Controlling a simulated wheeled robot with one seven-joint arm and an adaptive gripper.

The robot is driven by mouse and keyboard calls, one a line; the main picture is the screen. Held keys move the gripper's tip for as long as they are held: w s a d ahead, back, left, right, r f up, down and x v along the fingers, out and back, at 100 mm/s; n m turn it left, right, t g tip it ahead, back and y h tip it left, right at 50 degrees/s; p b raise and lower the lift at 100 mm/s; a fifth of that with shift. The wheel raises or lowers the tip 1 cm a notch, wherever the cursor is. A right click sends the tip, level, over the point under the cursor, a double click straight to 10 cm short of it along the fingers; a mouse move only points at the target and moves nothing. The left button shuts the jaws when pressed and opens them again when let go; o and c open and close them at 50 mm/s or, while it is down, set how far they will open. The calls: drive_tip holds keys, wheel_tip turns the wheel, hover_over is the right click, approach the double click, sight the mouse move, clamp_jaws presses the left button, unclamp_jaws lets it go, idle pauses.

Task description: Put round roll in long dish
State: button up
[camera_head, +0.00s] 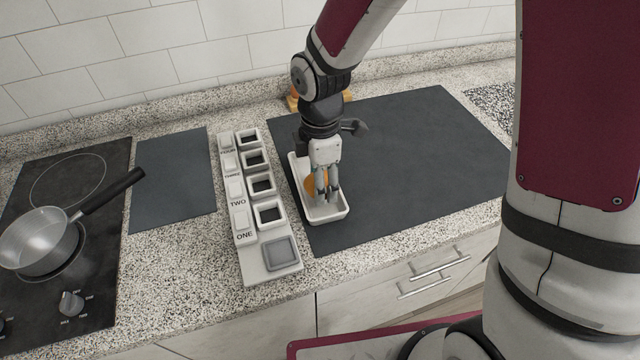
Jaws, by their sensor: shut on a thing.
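The long dish (336,215) is a white, narrow tray on the dark mat, right of the white labelled rack. My gripper (327,194) points down over the dish's near half, with its fingertips within the dish's outline. It is shut on the round roll (310,185), an orange-brown thing showing at the left of the fingers. The fingers hide much of the roll. I cannot tell whether the roll touches the dish floor.
A white rack (256,262) with several square cups and number labels stands close to the dish's left. A pan (40,240) sits on the cooktop at left. An orange thing (293,100) is partly hidden behind my arm. The mat (430,150) is clear at right.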

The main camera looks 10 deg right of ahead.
drive_tip(key=shift+f, duration=1.15)
drive_tip(key=shift+f, duration=0.15)
drive_tip(key=o, duration=1.1)
drive_tip(key=shift+o, duration=0.2)
wheel_tip(320, 180, up, 12)
drive_tip(key=shift+r, duration=0.25)
drive_tip(key=s+d+r+m+t, duration=0.2)
drive_tip(key=s+d+r+m, duration=0.4)
drive_tip(key=s+m, duration=0.2)
drive_tip(key=s+d+r+m+t, duration=0.3)
drive_tip(key=s+d+r+m, duration=0.4)
drive_tip(key=s+m, duration=0.2)
drive_tip(key=m, duration=0.2)
drive_tip(key=shift+s+d+r+m, duration=0.15)
drive_tip(key=shift+s+r+m, duration=0.15)
drive_tip(key=shift+m, duration=0.1)
